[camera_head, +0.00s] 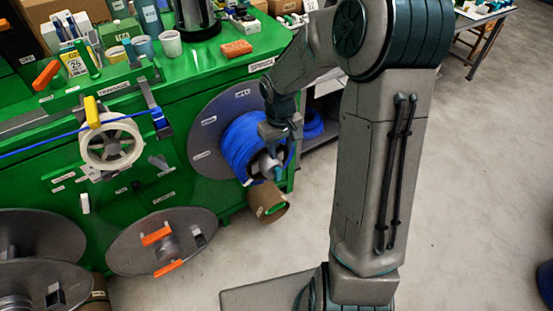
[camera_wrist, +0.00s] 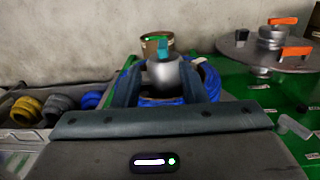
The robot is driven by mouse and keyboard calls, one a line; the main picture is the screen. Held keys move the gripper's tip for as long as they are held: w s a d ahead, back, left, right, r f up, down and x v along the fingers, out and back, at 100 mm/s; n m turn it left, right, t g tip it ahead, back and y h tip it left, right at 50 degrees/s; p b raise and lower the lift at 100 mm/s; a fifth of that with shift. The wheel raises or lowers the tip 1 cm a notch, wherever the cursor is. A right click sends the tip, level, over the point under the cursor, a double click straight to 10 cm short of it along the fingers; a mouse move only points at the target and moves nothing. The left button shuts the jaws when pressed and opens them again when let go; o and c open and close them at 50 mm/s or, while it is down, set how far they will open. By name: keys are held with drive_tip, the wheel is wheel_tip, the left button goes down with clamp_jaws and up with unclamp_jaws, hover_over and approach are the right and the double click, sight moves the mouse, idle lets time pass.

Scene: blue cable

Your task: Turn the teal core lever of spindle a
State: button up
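A silver hub (camera_wrist: 165,76) with a small teal lever (camera_wrist: 163,48) at its end shows in the wrist view, in the middle of a coil of blue cable (camera_wrist: 208,76). In the head view the blue cable (camera_head: 240,147) is wound on a grey-flanged spool (camera_head: 207,125) at the bench's right end. My gripper (camera_wrist: 160,62) is open, with a dark finger on each side of the silver hub. Whether a finger touches it I cannot tell. In the head view my gripper (camera_head: 272,165) is at the spool's centre and partly hides the hub and lever.
The green bench (camera_head: 180,88) carries cups, boxes and an orange block (camera_head: 236,48). A white reel (camera_head: 110,146) is left of the spool. A grey disc with orange levers (camera_head: 135,255) is below left. A brown roll (camera_head: 267,203) is beneath the spool.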

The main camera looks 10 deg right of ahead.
sight(277, 169)
drive_tip(key=f, duration=0.5)
drive_tip(key=w+f, duration=0.1)
drive_tip(key=f, duration=0.8)
drive_tip(key=shift+w+a+f, duration=0.25)
drive_tip(key=shift+w+f, duration=0.1)
drive_tip(key=shift+w, duration=0.05)
clamp_jaws()
